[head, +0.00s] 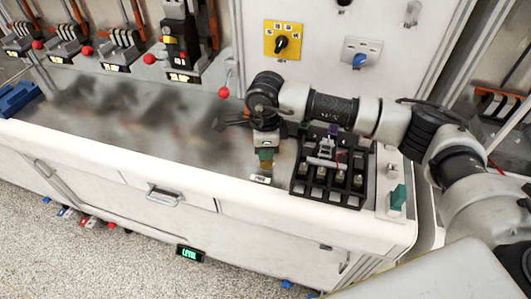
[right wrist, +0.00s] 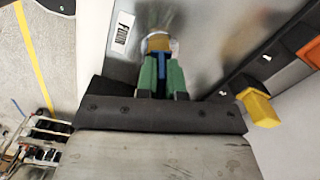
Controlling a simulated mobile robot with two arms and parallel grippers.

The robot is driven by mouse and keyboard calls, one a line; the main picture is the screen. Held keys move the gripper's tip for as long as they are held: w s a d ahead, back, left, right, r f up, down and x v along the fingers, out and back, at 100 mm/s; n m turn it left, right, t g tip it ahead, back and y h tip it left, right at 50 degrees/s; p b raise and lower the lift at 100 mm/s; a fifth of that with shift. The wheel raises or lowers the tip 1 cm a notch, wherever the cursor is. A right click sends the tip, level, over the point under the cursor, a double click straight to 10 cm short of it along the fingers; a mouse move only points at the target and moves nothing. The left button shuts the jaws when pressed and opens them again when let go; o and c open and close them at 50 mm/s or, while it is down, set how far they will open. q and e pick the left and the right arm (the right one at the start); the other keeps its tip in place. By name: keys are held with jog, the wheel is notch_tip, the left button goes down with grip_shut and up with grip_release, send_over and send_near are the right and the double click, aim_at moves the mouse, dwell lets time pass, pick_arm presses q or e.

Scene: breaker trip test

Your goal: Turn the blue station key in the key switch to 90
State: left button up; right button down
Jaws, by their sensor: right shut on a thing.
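My right gripper (head: 265,154) points down at the metal bench top, left of the black breaker unit. In the right wrist view its green fingers (right wrist: 160,78) are shut on a narrow blue piece, which looks like the blue station key (right wrist: 161,63). Just beyond the fingertips is a tan, rounded part with a pale rim (right wrist: 159,43), perhaps the key switch; the fingers cover much of it. I cannot tell the key's angle or whether it is seated. A small printed label (head: 261,179) lies beside this spot. My left gripper is not in view.
The black breaker unit (head: 323,196) stands close right of the gripper, with a green button (head: 398,197) farther right. A yellow selector plate (head: 283,41) and a grey plate with a blue knob (head: 360,60) are on the wall. The bench top (head: 150,125) left of the gripper is clear.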

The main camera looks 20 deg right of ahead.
jog(key=shift+m, duration=0.9)
jog(key=shift+b, duration=0.3)
jog(key=shift+m, duration=1)
jog(key=shift+m+b, duration=0.35)
jog(key=shift+m, duration=0.25)
jog(key=c, duration=1.2)
grip_release()
jog(key=shift+o, duration=0.2)
